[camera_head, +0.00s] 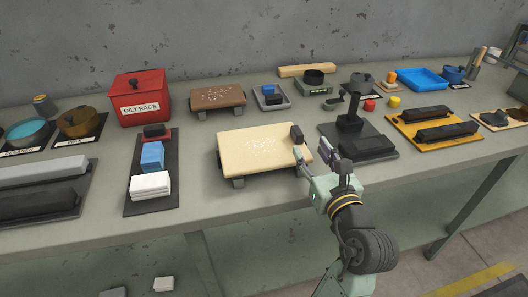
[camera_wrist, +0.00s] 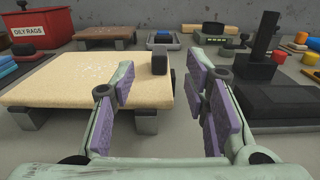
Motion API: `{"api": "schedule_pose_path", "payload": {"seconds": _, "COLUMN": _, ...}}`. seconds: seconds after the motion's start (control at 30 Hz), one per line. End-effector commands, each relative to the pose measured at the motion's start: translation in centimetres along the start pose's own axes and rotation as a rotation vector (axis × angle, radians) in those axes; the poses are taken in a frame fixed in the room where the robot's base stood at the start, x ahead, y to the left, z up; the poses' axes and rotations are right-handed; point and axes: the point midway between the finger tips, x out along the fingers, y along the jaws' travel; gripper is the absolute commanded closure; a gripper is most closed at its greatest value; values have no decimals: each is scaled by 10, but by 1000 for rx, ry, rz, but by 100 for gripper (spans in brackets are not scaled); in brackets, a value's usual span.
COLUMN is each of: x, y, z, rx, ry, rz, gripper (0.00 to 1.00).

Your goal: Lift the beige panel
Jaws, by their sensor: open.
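The beige panel (camera_head: 255,153) lies flat on short grey feet on the workbench, with pale specks on its top. A small black block (camera_head: 296,134) stands on its right end. My gripper (camera_head: 316,158) is open at the panel's right end. In the wrist view, the beige panel (camera_wrist: 50,82) spans the left half and its right edge shows between the spread purple-padded fingers of my gripper (camera_wrist: 163,100). The left finger covers part of the panel; the right finger is to the right of its edge. I cannot tell whether either finger touches it.
Right of my gripper stands a black stand on a dark base (camera_head: 372,147). A brown panel (camera_head: 217,97) and a red oily-rags box (camera_head: 141,97) are behind. A dark tray (camera_head: 137,199) with blue and white cloths is at left. Bare bench (camera_head: 232,210) lies in front.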

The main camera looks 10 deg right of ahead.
Motion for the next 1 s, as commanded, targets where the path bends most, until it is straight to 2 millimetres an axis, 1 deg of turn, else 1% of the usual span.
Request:
{"api": "schedule_pose_path", "payload": {"seconds": 0.03, "x": 4, "y": 0, "z": -7, "rx": -6, "ry": -5, "rz": 2, "gripper": 58}}
{"api": "schedule_pose_path", "payload": {"seconds": 0.07, "x": 7, "y": 1, "z": -7, "rx": -4, "ry": -5, "rz": 2, "gripper": 58}}
{"api": "schedule_pose_path", "payload": {"seconds": 0.2, "x": 16, "y": 1, "z": -5, "rx": -2, "ry": -7, "rz": -2, "gripper": 58}}
{"api": "schedule_pose_path", "payload": {"seconds": 0.23, "x": 21, "y": 1, "z": 1, "rx": 3, "ry": -3, "rz": 1, "gripper": 58}}
{"api": "schedule_pose_path", "payload": {"seconds": 0.27, "x": 27, "y": 1, "z": 2, "rx": 5, "ry": -1, "rz": 2, "gripper": 58}}
{"api": "schedule_pose_path", "payload": {"seconds": 0.33, "x": 35, "y": 2, "z": 2, "rx": 5, "ry": -2, "rz": 2, "gripper": 58}}
{"api": "schedule_pose_path", "payload": {"seconds": 0.57, "x": 52, "y": 2, "z": 1, "rx": 4, "ry": -2, "rz": 2, "gripper": 58}}
{"api": "schedule_pose_path", "payload": {"seconds": 0.7, "x": 74, "y": 2, "z": -2, "rx": 5, "ry": -1, "rz": 3, "gripper": 58}}
{"api": "schedule_pose_path", "payload": {"seconds": 0.8, "x": 87, "y": 1, "z": -2, "rx": 4, "ry": -3, "rz": 1, "gripper": 58}}
{"api": "schedule_pose_path", "payload": {"seconds": 0.9, "x": 94, "y": 1, "z": -4, "rx": 4, "ry": -2, "rz": 1, "gripper": 58}}
{"api": "schedule_pose_path", "payload": {"seconds": 1.0, "x": 96, "y": 1, "z": -4, "rx": 3, "ry": -2, "rz": 0, "gripper": 58}}
